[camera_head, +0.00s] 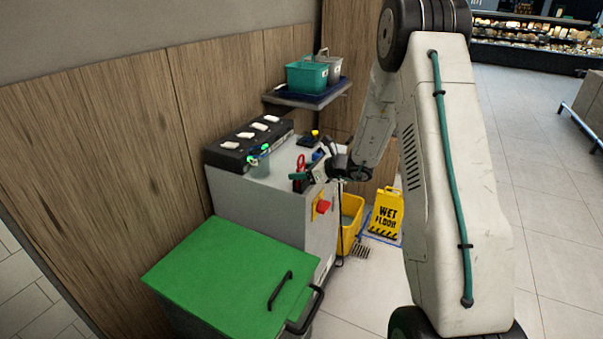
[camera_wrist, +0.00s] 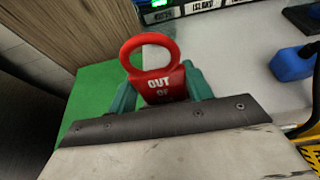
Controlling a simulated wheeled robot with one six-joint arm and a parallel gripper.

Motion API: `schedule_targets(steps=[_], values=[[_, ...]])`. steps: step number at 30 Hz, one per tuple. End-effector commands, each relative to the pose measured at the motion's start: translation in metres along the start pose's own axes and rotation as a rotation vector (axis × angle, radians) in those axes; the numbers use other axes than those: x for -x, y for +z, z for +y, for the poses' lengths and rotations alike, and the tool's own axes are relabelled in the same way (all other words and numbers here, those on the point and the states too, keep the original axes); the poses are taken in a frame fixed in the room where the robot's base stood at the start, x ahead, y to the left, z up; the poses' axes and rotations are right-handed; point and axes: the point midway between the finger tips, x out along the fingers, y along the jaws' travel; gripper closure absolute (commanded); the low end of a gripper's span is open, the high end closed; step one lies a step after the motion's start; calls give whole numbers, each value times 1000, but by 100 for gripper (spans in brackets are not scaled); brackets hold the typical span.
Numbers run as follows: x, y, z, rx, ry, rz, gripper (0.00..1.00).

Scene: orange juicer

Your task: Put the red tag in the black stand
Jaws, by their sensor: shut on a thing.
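In the head view, the tag (camera_head: 301,161) and gripper (camera_head: 299,177) are over the front edge of the grey cabinet top. A long black unit (camera_head: 235,148) with white pieces on top stands at the wall behind. A small black object with a yellow top (camera_head: 307,138) is at the back. I cannot tell which is the black stand.
A blue object (camera_wrist: 292,64) is at the right in the wrist view. A green-lidded bin (camera_head: 225,275) stands in front; a yellow bucket (camera_head: 350,222) and wet-floor sign (camera_head: 386,213) are at the right.

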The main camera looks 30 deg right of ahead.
Motion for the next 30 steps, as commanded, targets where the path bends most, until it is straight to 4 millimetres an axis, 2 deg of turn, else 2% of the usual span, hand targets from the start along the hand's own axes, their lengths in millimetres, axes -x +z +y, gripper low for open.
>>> schedule_targets(steps=[11,12,14,15,25,30], values=[[-2,-6,0,0,0,-1,72],[-3,-7,0,0,0,-1,47],[-3,-7,0,1,0,-1,30],[-3,-7,0,1,0,-1,28],[0,-3,0,2,-1,-2,28],[26,-3,-1,1,-4,-2,28]])
